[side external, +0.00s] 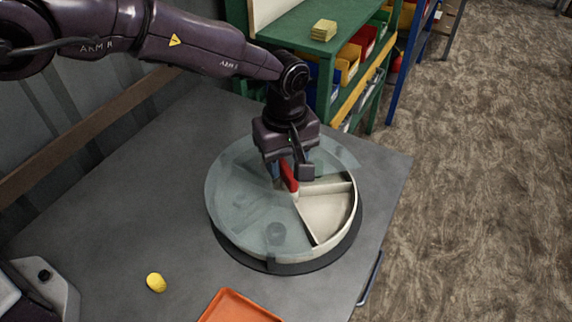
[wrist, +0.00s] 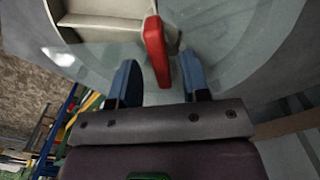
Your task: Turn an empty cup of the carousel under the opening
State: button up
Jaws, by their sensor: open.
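The carousel (side external: 325,215) is a round cream tray split by walls into cups, on a dark base on the grey table. A translucent lid (side external: 235,180) covers most of it. Its wedge opening is at the right in the side view and shows parts of cups that look empty; a cream cup (wrist: 108,28) also looks empty in the wrist view. Dim darker shapes show under the lid, not clear. A red handle (side external: 289,177) stands near the centre. My gripper (side external: 287,172) is open, with the red handle (wrist: 156,50) between its blue fingers; contact is unclear.
A yellow lump (side external: 156,282) lies on the table (side external: 110,235) at the front left. An orange tray (side external: 240,308) is at the front edge of the picture. A green shelf (side external: 295,30) with coloured bins stands behind. The table left of the carousel is clear.

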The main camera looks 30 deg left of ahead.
notch_tip(320, 180, up, 11)
dwell(0.3)
dwell(0.8)
jog(key=s+a+r+m+t, duration=0.2)
jog(key=s+a+r+m, duration=0.3)
jog(key=s+a, duration=0.8)
jog(key=s+a+r+m+t, duration=0.3)
jog(key=s+a+r+m, duration=0.2)
jog(key=s+a, duration=0.8)
jog(key=shift+s+r+m+t, duration=0.2)
jog(key=shift+r+m+t, duration=0.15)
jog(key=shift+r, duration=1.55)
